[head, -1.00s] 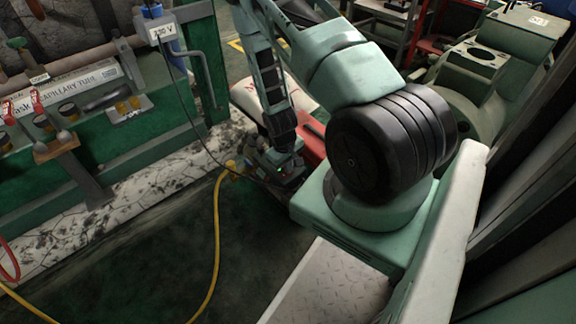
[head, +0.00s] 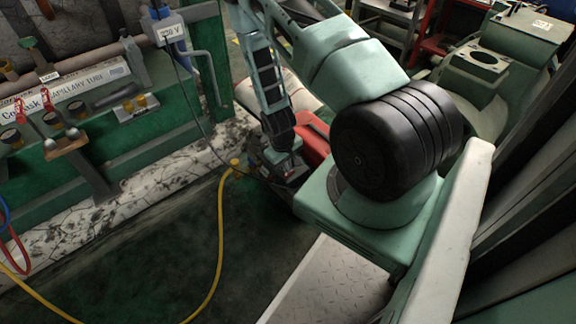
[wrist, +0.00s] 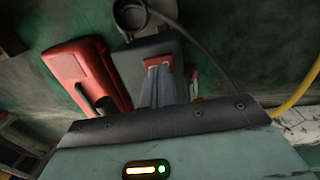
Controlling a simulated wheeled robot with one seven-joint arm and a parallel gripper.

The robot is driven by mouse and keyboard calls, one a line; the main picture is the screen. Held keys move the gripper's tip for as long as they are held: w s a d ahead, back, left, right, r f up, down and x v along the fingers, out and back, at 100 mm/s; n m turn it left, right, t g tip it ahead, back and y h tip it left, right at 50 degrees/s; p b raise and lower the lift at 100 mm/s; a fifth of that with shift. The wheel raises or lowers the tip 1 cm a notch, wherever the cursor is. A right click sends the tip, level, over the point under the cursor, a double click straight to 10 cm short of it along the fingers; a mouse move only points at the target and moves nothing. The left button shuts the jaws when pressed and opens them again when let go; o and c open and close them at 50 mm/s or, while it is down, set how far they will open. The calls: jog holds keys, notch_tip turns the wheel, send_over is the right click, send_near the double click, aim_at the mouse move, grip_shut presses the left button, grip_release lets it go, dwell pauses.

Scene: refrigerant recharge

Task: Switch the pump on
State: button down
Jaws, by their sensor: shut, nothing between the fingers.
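The pump (head: 280,172) is a dark grey unit on the floor beside the wall, at the foot of my arm's reach. In the wrist view its dark grey box (wrist: 140,52) has a round black part at its far end and a red body beside it. My gripper (wrist: 158,68) is shut and empty, pointing down at the box. A small red part shows right at the fingertips, probably the switch. The fingers cover most of it, so I cannot tell its position or whether they touch it. In the head view my gripper (head: 284,152) is small and dark over the pump.
A red body (head: 315,137) is close beside the pump. A yellow hose (head: 220,230) runs over the floor, and a black cable drops from the 230 V socket box (head: 167,33). The wall bench (head: 75,180) is at left. Dark floor in front is open.

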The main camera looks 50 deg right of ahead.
aim_at(284, 176)
notch_tip(284, 176, up, 13)
jog(key=a+p, duration=0.1)
jog(key=p, duration=0.5)
jog(key=shift+w+a+f, duration=0.2)
jog(key=shift+a, duration=0.2)
jog(key=shift+f, duration=0.1)
jog(key=d+b, duration=0.1)
jog(key=b, duration=0.2)
jog(key=shift+s+d+b, duration=0.15)
jog(key=shift+d+b, duration=0.05)
jog(key=shift+b, duration=0.2)
